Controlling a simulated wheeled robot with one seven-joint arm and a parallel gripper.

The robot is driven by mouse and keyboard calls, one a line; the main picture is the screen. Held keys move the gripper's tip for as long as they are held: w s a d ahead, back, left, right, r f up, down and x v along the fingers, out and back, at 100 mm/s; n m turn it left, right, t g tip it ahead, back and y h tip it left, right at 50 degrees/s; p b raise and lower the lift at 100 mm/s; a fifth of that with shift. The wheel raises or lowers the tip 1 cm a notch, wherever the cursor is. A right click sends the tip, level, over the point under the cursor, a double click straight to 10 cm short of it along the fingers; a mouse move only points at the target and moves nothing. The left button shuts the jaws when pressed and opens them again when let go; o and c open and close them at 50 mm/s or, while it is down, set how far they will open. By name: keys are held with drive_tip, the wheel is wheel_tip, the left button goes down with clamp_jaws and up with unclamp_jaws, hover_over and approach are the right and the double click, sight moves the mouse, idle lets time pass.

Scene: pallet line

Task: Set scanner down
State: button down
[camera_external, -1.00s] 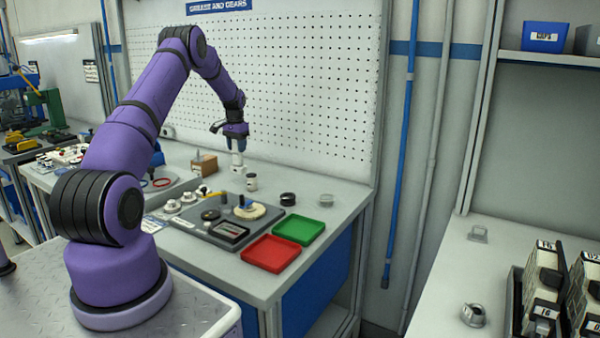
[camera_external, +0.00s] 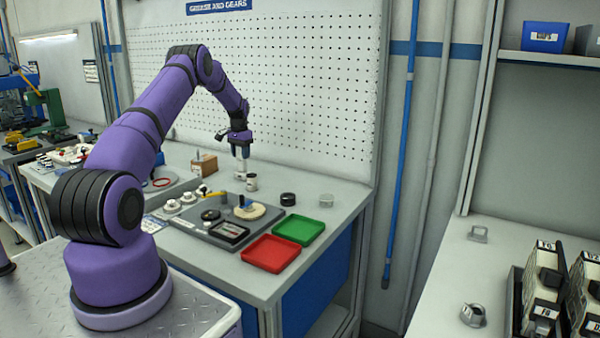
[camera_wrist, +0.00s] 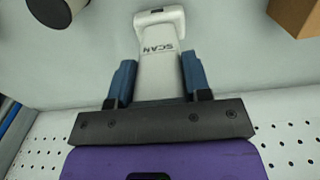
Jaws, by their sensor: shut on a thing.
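The scanner (camera_wrist: 160,60) is white with the word SCAN on it, and its wide head points away from the jaws in the wrist view. My gripper (camera_wrist: 156,80) is shut on the scanner's body, with a blue finger on each side. In the outside view my gripper (camera_external: 240,145) points down over the back of the bench, and the scanner (camera_external: 240,167) hangs below it at or just above the bench top. I cannot tell whether the scanner touches the surface.
A white container (camera_external: 251,182) stands close beside the scanner, and a brown box (camera_external: 204,164) stands to its left. The perforated wall panel (camera_external: 320,90) rises behind. A red tray (camera_external: 270,253), a green tray (camera_external: 299,229) and a black ring-shaped part (camera_external: 288,199) are nearer the front right.

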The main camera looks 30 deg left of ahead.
drive_tip(key=shift+f, duration=0.1)
drive_tip(key=c, duration=0.6)
unclamp_jaws()
drive_tip(key=shift+o, duration=0.2)
wheel_tip(320, 180, up, 12)
drive_tip(key=shift+r, duration=0.15)
